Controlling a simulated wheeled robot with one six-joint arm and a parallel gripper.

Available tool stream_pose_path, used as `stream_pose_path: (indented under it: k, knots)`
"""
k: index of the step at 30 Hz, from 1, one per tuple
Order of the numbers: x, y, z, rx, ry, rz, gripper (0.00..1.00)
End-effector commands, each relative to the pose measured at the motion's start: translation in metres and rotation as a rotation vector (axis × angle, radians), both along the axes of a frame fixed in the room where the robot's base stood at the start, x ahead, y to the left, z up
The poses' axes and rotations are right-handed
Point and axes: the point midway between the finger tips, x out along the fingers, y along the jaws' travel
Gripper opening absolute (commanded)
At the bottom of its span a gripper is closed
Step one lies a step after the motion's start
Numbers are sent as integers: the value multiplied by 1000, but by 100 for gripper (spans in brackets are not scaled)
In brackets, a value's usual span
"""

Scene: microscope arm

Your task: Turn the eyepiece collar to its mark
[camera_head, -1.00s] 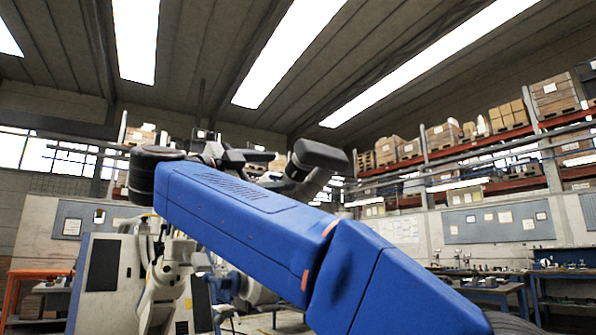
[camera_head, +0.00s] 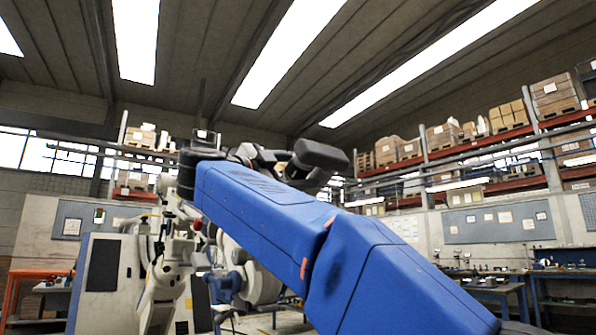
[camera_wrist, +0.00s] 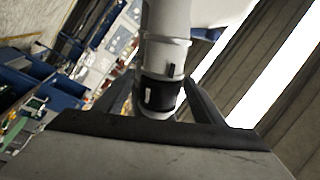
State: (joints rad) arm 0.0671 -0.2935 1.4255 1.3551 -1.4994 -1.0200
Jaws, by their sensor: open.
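The eyepiece collar (camera_wrist: 160,95) is a black ring with a white mark (camera_wrist: 149,95) in the wrist view. It sits around the lower end of a pale grey tube (camera_wrist: 167,55). A short dark mark (camera_wrist: 171,69) shows on the tube just above the collar, to the right of the white one, so the two are out of line. My gripper (camera_wrist: 162,100) is open, with one dark finger on each side of the collar. I cannot tell whether either finger touches it. In the head view I cannot make out the gripper or collar.
My blue arm fills the lower middle of the head view. A white jointed machine (camera_head: 165,280) stands to the left of it. Workbenches (camera_head: 490,290) and loaded shelves (camera_head: 470,150) stand at the back right.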

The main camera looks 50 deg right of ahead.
Motion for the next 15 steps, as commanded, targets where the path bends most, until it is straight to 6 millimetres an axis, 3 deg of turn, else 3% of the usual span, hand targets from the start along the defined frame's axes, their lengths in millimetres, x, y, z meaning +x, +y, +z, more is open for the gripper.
stream_pose_path:
  k: [10,15]
  knots:
    - [0,-1,0,0,0,0,61]
    - [0,-1,0,0,0,0,23]
